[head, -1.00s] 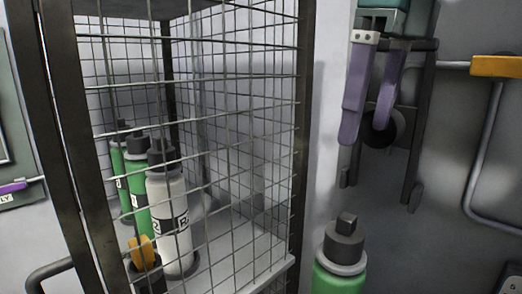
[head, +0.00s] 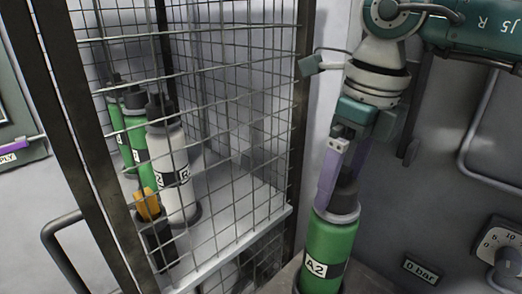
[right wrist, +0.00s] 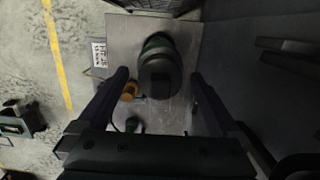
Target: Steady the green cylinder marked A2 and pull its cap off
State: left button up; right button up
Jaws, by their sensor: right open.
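The green cylinder marked A2 (head: 328,250) stands upright at the lower right of the head view, outside the wire cage. Its dark cap (head: 346,188) is partly hidden behind my fingers. My right gripper (head: 340,192) points down over it, its purple fingers open on either side of the cap. In the right wrist view the dark cap (right wrist: 158,75) lies between the spread fingers of the right gripper (right wrist: 159,82), with a gap visible on each side. My left gripper is in neither current view, and nothing of mine is seen steadying the cylinder.
A wire cage (head: 230,110) on the left holds a white cylinder (head: 172,170) and two green ones. A black holder (head: 155,240) with an orange item is at its front. A grey handle (head: 58,250) sticks out at left. A gauge (head: 500,243) is on the right.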

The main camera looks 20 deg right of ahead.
jog(key=shift+f, duration=0.1)
jog(key=shift+c, duration=0.4)
jog(key=c, duration=1.3)
jog(key=o, duration=1.4)
